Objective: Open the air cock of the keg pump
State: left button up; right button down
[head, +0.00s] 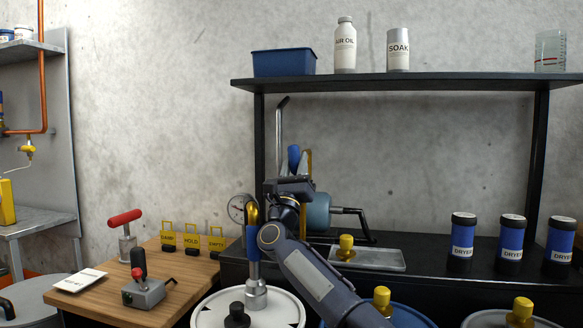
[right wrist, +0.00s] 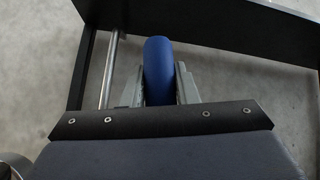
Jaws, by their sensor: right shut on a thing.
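The keg pump stands at the centre of the head view, mostly hidden behind my right arm. A teal cylinder (head: 319,211) and a pressure gauge (head: 237,208) show on either side of my arm. My right gripper (head: 294,168) points up and away and is shut on a blue rounded handle (head: 294,155). In the right wrist view the blue handle (right wrist: 158,70) stands between the two grey fingers (right wrist: 158,88). Whether this handle is the air cock's lever I cannot tell. My left gripper is not in view.
A wooden table (head: 190,262) at left holds several yellow tags and a red-handled tool (head: 125,222). A dark shelf (head: 430,82) spans above the black bench. Blue dryer canisters (head: 463,240) stand at right.

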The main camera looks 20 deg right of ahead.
aim_at(295, 153)
jog(key=shift+d+m+g+h, duration=0.1)
jog(key=shift+m+g+h, duration=0.3)
jog(key=shift+m+h, duration=0.25)
jog(key=c, duration=1.1)
grip_release()
jog(key=shift+y, duration=0.25)
jog(key=shift+r, duration=0.1)
jog(key=shift+r, duration=0.3)
notch_tip(295, 153, up, 3)
jog(key=shift+s+r+p, duration=0.1)
jog(key=shift+p, duration=1.15)
jog(key=s+a+r, duration=0.1)
jog(key=s+r, duration=0.2)
jog(key=s, duration=0.1)
jog(key=s+a+r, duration=0.2)
jog(key=s+r, duration=0.1)
jog(key=s, duration=0.1)
jog(key=s+a+r, duration=0.2)
jog(key=s+r, duration=0.1)
jog(key=s, duration=0.2)
